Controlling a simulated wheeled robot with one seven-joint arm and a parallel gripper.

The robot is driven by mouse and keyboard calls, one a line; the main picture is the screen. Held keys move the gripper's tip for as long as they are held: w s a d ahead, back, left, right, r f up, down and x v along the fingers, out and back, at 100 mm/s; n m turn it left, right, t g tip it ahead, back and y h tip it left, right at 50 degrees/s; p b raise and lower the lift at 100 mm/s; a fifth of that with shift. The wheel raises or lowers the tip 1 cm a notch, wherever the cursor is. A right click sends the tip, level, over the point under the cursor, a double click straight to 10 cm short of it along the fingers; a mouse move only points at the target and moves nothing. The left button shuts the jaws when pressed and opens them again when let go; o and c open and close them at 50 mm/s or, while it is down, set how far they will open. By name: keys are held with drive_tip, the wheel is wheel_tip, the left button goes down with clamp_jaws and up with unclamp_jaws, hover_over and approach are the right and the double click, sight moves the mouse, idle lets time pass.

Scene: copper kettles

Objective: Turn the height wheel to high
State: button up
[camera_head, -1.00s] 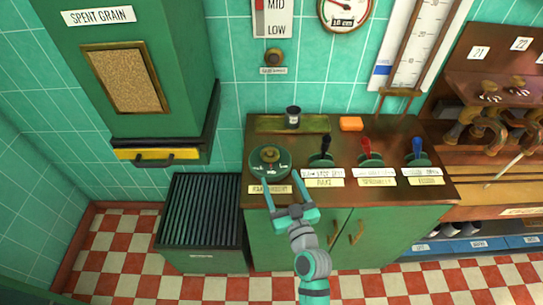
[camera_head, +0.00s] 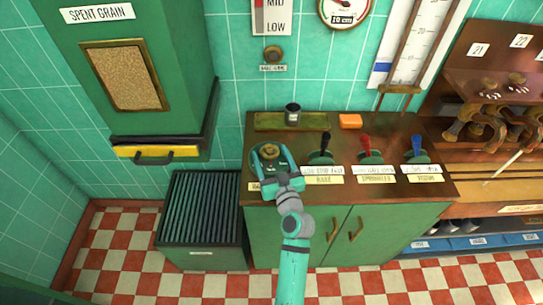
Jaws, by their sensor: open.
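The height wheel (camera_head: 270,149) is a round green dial with a brass hub on the left of the brown counter top. Its label is mostly hidden behind my gripper. My gripper (camera_head: 271,157) is over the wheel, its two teal fingers open on either side of the brass hub. I cannot tell whether the fingers touch the wheel. A height indicator (camera_head: 271,16) on the wall above reads MID and LOW, with a red mark near its upper left; its top is cut off.
Black (camera_head: 326,143), red (camera_head: 367,146) and blue (camera_head: 417,147) levers stand right of the wheel. A dark cup (camera_head: 293,114) and an orange block (camera_head: 350,121) sit behind. A slatted green bin (camera_head: 203,220) stands left of the counter.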

drive_tip(key=c, duration=1)
drive_tip(key=shift+d, duration=0.1)
drive_tip(key=shift+c, duration=0.2)
drive_tip(key=shift+a+m+t+h, duration=0.15)
drive_tip(key=shift+m+h, duration=0.65)
drive_tip(key=shift+h, duration=0.45)
drive_tip(key=shift+a+m+t+h, duration=0.15)
drive_tip(key=shift+m+h, duration=0.65)
drive_tip(key=shift+h, duration=0.45)
drive_tip(key=shift+a+m+g+h, duration=0.15)
drive_tip(key=shift+m+h, duration=0.5)
drive_tip(key=shift+h, duration=0.4)
drive_tip(key=shift+a+m+g+h, duration=0.2)
drive_tip(key=shift+m+h, duration=0.5)
drive_tip(key=shift+h, duration=0.3)
drive_tip(key=shift+a+m+g+h, duration=0.15)
drive_tip(key=shift+m+h, duration=0.5)
drive_tip(key=shift+h, duration=0.4)
drive_tip(key=shift+f, duration=0.1)
drive_tip(key=o, duration=1)
drive_tip(key=shift+w+d, duration=0.1)
drive_tip(key=shift+w, duration=0.05)
drive_tip(key=shift+o, duration=0.2)
